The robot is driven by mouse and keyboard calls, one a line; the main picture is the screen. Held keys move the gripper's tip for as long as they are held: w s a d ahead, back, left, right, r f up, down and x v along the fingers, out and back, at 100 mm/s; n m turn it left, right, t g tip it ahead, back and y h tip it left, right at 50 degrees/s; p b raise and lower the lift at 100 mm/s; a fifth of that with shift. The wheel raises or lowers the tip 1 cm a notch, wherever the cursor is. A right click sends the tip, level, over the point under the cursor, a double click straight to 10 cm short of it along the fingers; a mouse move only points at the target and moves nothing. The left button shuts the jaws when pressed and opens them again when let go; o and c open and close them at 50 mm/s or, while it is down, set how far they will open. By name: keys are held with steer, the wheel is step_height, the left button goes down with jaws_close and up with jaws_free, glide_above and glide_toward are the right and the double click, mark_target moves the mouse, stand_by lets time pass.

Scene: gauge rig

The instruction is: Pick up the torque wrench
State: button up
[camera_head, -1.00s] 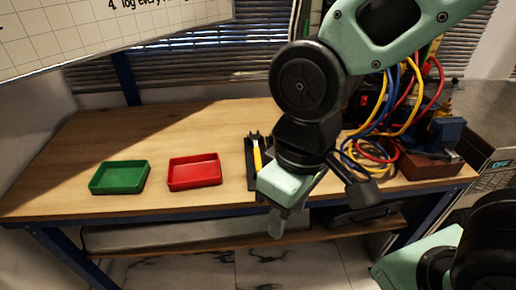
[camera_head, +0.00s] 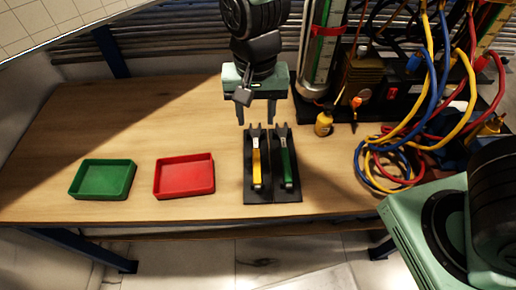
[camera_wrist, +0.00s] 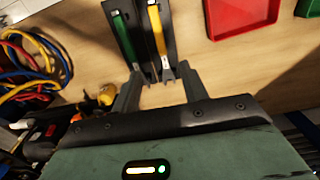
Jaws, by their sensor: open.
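Two wrench-like tools lie side by side in black holders on the wooden bench. One has a yellow handle (camera_head: 256,165) and the other a green handle (camera_head: 287,165); I cannot tell which is the torque wrench. Both have dark forked ends at the far side. My gripper (camera_head: 256,120) is open and empty, pointing down near those forked ends. In the wrist view, the forked end of the yellow-handled tool (camera_wrist: 158,32) shows between the spread fingers (camera_wrist: 160,75). The green-handled tool (camera_wrist: 124,38) lies to its left there. Contact is not visible.
A red tray (camera_head: 184,176) and a green tray (camera_head: 103,179) stand empty to the left. Coiled hoses (camera_head: 385,165), a small yellow bottle (camera_head: 323,123) and the gauge rig (camera_head: 393,92) crowd the right. The bench's back left is clear.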

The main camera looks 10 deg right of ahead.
mark_target(257, 161)
step_height(257, 161, down, 16)
steer(key=shift+s+r+p, duration=0.1)
steer(key=shift+r+p, duration=0.15)
steer(key=shift+p, duration=0.05)
stand_by(0.3)
jaws_close()
